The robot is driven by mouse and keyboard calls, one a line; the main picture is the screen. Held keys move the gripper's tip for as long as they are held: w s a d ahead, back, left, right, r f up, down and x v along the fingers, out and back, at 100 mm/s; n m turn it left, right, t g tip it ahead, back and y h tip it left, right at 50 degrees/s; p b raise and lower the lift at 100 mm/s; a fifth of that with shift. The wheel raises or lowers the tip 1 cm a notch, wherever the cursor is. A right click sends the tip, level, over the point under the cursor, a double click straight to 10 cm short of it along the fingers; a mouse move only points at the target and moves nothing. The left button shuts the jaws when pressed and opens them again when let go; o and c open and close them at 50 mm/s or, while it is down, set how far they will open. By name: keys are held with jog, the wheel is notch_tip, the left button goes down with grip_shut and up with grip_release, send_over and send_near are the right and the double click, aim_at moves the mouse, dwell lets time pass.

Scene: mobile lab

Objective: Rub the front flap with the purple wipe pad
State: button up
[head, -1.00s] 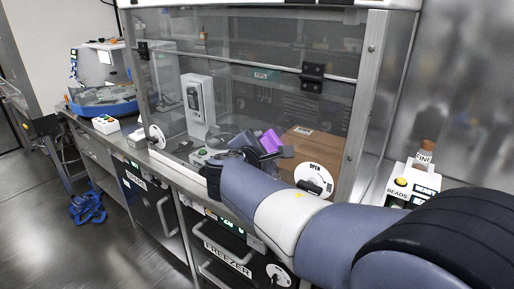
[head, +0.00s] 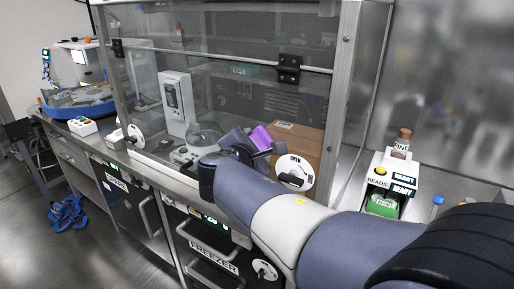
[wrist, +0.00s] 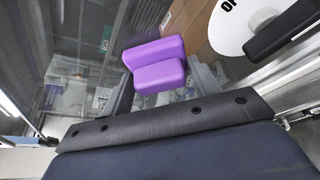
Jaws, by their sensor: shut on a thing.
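The purple wipe pad (head: 261,138) is held in my gripper (head: 250,147), low in front of the clear front flap (head: 222,90) of the cabinet. In the wrist view the pad (wrist: 155,66) sits between the dark fingers of my gripper (wrist: 158,88), which is shut on it. The flap is a see-through panel with a metal frame, dark hinges and a horizontal bar. I cannot tell whether the pad touches it. My arm hides part of the flap's lower edge.
A round white OPEN dial (head: 295,172) with a dark handle is just right of my gripper. A bead dispenser (head: 388,180) stands further right. Behind the flap are a white device (head: 176,103) and a cardboard box (head: 300,145). A freezer (head: 215,240) is below the counter.

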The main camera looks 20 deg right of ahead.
jog(key=shift+w+a, duration=0.35)
jog(key=shift+w, duration=0.25)
jog(key=shift+w+a, duration=0.35)
jog(key=shift+w, duration=0.2)
jog(key=shift+c, duration=0.3)
jog(key=w+a, duration=0.4)
jog(key=w, duration=0.1)
jog(key=shift+s+a, duration=0.9)
jog(key=shift+a, duration=0.3)
jog(key=shift+s+a, duration=0.85)
jog(key=shift+a, duration=0.35)
jog(key=shift+a, duration=0.1)
jog(key=shift+s+a, duration=0.85)
jog(key=shift+a, duration=0.25)
